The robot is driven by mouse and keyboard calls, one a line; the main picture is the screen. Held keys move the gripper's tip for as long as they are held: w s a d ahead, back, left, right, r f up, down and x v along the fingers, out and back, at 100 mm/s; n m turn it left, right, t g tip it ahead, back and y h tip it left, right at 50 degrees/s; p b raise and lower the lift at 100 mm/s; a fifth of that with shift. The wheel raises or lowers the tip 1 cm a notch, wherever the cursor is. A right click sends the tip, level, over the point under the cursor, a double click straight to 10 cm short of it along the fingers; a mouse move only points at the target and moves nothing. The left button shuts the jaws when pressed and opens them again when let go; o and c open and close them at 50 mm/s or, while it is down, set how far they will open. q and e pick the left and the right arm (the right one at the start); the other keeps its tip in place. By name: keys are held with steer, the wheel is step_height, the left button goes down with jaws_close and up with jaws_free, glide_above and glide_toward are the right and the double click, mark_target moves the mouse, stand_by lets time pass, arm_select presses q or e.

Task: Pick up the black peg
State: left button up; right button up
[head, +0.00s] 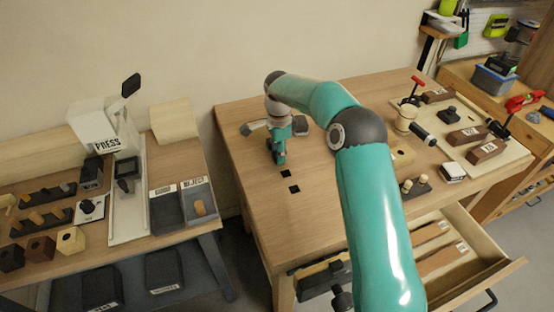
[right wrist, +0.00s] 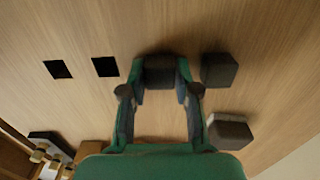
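In the right wrist view a black peg (right wrist: 160,72), a dark squarish block, sits between the fingertips of my right gripper (right wrist: 160,80). The fingers touch it on both sides with no clear gap, so the gripper looks shut on it. I cannot tell whether the peg is clear of the bench top. In the head view my right gripper (head: 279,152) points down over the left part of the wooden bench (head: 245,195), and the peg is hard to make out there. My left gripper is not in view.
Two black square holes (right wrist: 57,69) (right wrist: 105,66) lie left of the gripper. Two dark blocks (right wrist: 219,70) (right wrist: 230,132) stand close on its right. An open drawer (head: 470,255) is at the front right. A side table with a press (head: 105,135) stands at left.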

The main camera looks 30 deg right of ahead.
jaws_close()
steer(key=shift+r, duration=0.15)
steer(key=shift+r, duration=0.45)
step_height(320, 180, up, 18)
steer(key=r+p, duration=0.1)
steer(key=p, duration=0.4)
steer(key=s+f+b, duration=0.3)
steer(key=f, duration=0.5)
steer(key=s+a+f+b, duration=0.1)
steer(key=f+b, duration=0.3)
steer(key=f, duration=0.4)
steer(key=shift+s+a+f, duration=0.2)
steer(key=shift+s+f, duration=0.1)
steer(key=shift+s, duration=0.6)
